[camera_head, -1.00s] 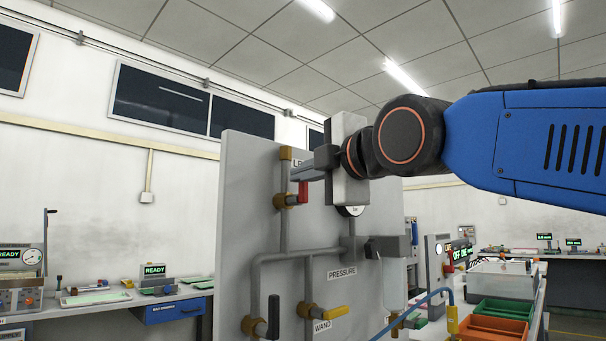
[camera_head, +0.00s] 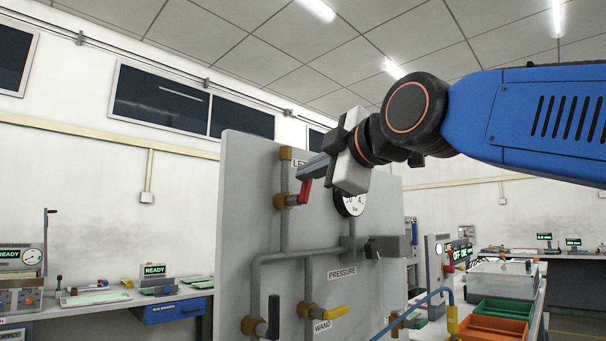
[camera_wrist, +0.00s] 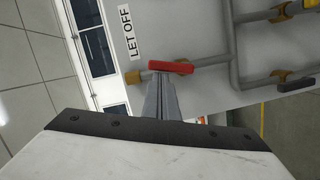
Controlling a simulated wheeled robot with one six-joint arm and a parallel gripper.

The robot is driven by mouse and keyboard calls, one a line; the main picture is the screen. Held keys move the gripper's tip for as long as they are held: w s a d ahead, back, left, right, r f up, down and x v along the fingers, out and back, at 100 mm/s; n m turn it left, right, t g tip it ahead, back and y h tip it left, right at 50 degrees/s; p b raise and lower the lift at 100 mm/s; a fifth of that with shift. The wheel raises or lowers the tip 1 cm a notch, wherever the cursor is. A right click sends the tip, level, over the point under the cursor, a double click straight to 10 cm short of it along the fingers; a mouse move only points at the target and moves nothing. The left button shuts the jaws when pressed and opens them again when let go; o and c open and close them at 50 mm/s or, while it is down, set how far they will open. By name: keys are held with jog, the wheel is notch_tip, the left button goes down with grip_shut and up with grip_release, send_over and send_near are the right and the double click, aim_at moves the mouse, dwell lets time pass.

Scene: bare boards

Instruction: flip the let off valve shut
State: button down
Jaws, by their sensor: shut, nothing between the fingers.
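The let off valve (camera_head: 281,201) is a brass fitting on a vertical grey pipe, high on a grey panel, with a red lever (camera_head: 305,190). The lever points up and leans slightly right in the head view. The LET OFF label (camera_wrist: 131,30) is readable in the wrist view and partly covered in the head view. My gripper (camera_head: 302,174) is shut and empty, its fingertips at the upper part of the lever. In the wrist view, the fingers (camera_wrist: 160,78) reach to the red lever (camera_wrist: 172,67) and seem to touch it; exact contact is unclear.
A pressure gauge (camera_head: 350,203) sits behind and right of my gripper. Lower on the panel (camera_head: 237,220) are a yellow-handled valve (camera_head: 335,312) by the WAND label and a black-handled valve (camera_head: 273,316). Grey pipes (camera_head: 300,255) stand out from the panel. Green and orange bins (camera_head: 493,329) stand at right.

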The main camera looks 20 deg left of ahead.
jog(key=w+d+f+m+g, duration=0.2)
jog(key=w+m+g, duration=0.2)
jog(key=m, duration=0.7)
jog(key=shift+w+f+m, duration=0.15)
jog(key=shift+w+m, duration=0.15)
jog(key=shift+w, duration=0.45)
dwell(0.4)
